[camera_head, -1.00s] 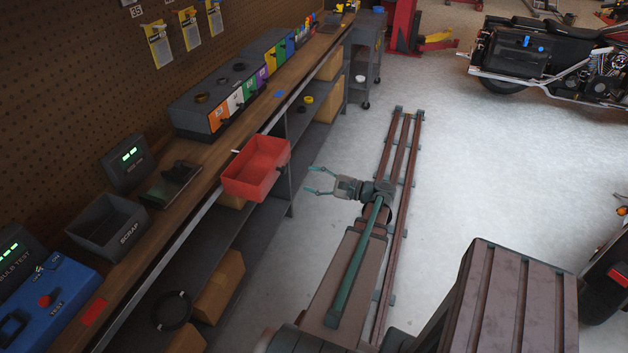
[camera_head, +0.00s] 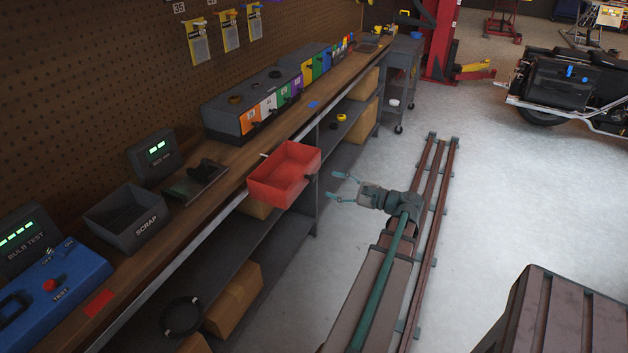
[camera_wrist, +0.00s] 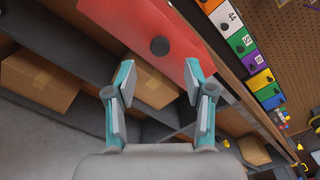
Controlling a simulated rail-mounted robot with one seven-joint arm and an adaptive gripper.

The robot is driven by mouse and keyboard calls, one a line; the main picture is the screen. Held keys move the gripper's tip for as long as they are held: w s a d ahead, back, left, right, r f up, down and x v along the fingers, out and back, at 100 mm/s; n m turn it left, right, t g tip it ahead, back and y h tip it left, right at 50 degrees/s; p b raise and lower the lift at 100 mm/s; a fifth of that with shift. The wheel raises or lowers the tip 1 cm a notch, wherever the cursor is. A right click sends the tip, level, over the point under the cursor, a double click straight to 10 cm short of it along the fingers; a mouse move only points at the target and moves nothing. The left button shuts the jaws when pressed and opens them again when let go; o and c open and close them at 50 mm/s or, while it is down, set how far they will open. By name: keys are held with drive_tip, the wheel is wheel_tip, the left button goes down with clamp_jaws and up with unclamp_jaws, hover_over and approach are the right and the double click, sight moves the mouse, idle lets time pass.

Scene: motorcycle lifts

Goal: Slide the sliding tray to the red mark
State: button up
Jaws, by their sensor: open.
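The sliding tray is a red open box (camera_head: 284,174) on the rail along the bench's front edge, with a dark round knob (camera_head: 311,178) on its right side. In the wrist view the tray (camera_wrist: 135,25) fills the top, with its knob (camera_wrist: 159,46) just beyond my fingertips. The red mark (camera_head: 99,303) is a flat patch on the bench front at the lower left, well left of the tray. My gripper (camera_head: 344,187) is open and empty, to the right of the tray and apart from it. It also shows open in the wrist view (camera_wrist: 160,85).
A grey scrap bin (camera_head: 128,220) and a blue bulb tester (camera_head: 52,290) stand on the bench between and beyond tray and mark. Shelves with cardboard boxes (camera_head: 234,297) lie below. Floor rails (camera_head: 427,200) run alongside. The floor between bench and rails is clear.

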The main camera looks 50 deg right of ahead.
sight(314, 179)
drive_tip(key=w, duration=0.2)
drive_tip(key=w+a, duration=0.1)
drive_tip(key=w, duration=0.4)
drive_tip(key=shift+w+a+p, duration=0.2)
drive_tip(key=shift+w+p, duration=0.1)
clamp_jaws()
